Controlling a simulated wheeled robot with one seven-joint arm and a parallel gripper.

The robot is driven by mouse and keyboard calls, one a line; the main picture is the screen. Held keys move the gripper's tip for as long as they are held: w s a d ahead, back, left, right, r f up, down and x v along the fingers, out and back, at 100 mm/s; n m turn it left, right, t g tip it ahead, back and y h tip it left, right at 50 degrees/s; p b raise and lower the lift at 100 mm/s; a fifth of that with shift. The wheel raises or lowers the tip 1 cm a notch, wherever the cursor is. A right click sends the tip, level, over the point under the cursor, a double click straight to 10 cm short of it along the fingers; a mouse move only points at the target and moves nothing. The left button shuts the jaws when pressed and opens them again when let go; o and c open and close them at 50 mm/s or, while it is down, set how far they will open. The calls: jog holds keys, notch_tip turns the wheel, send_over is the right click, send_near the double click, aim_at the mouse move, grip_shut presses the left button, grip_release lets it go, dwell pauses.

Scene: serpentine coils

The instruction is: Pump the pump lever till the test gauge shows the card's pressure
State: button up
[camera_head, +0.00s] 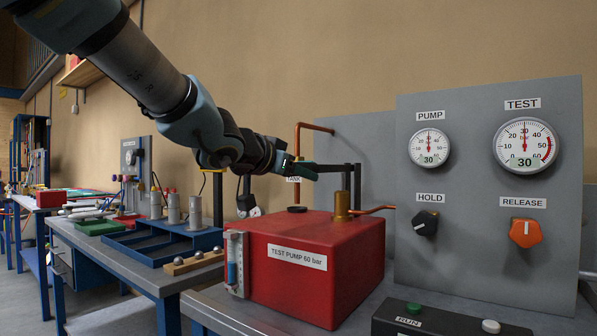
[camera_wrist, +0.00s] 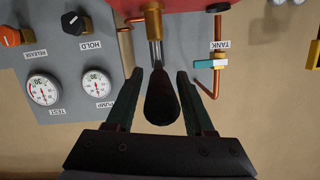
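The red test pump (camera_head: 318,255) is labelled "TEST PUMP 60 bar" and stands on the bench. Its black pump lever (camera_head: 333,168) lies about level above a brass post (camera_head: 342,206). My gripper (camera_head: 303,170) is at the lever's left end. In the wrist view the lever's dark handle (camera_wrist: 162,100) lies between the two fingers of my gripper (camera_wrist: 160,74), with gaps on both sides. The test gauge (camera_head: 525,144) shows 30, and so does the pump gauge (camera_head: 429,147). Both gauges also show in the wrist view. No pressure card can be made out.
The grey panel carries a black HOLD knob (camera_head: 425,222) and an orange RELEASE knob (camera_head: 525,233). A control box (camera_head: 440,320) with green and white buttons is at the front. A copper pipe (camera_head: 297,140) rises behind the pump. A blue rack (camera_head: 160,247) stands on the left bench.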

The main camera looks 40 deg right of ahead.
jog(key=shift+o, duration=0.8)
jog(key=shift+r, duration=0.1)
jog(key=shift+a+r, duration=0.15)
jog(key=p+v, duration=0.3)
jog(key=v, duration=0.7)
jog(key=shift+a, duration=0.2)
jog(key=shift+s, duration=0.1)
